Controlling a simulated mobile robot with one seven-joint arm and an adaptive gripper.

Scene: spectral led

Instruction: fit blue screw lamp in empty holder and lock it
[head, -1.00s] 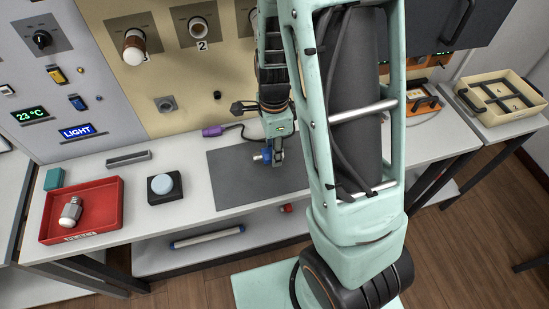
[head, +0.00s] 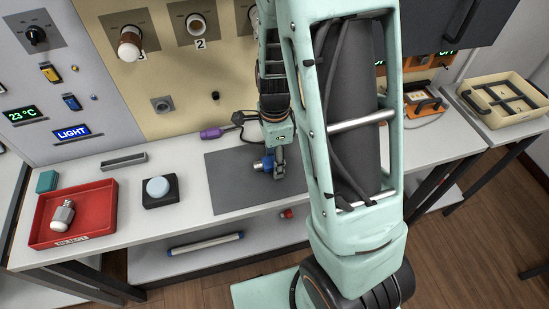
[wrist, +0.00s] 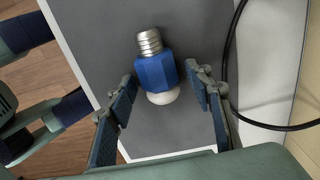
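The blue screw lamp (head: 261,164) lies on the dark grey mat (head: 228,183). In the wrist view the lamp (wrist: 154,73) has a blue faceted body, a silver screw base pointing away and a white bulb end towards my palm. My gripper (wrist: 162,80) is open, with one finger on each side of the lamp and gaps visible. In the head view my gripper (head: 277,165) is low over the mat beside the lamp. The beige wall panel carries a left round holder (head: 130,44) with a white-and-brown piece in it and holder 2 (head: 197,26); whether holder 2 is empty is unclear. A third holder is partly hidden by my arm.
A red tray (head: 103,198) with a white-and-silver lamp (head: 62,216) stands at left. A black box with a pale blue button (head: 158,188) sits between tray and mat. A purple-handled tool (head: 211,133) lies behind the mat. A beige divided crate (head: 505,125) is at right.

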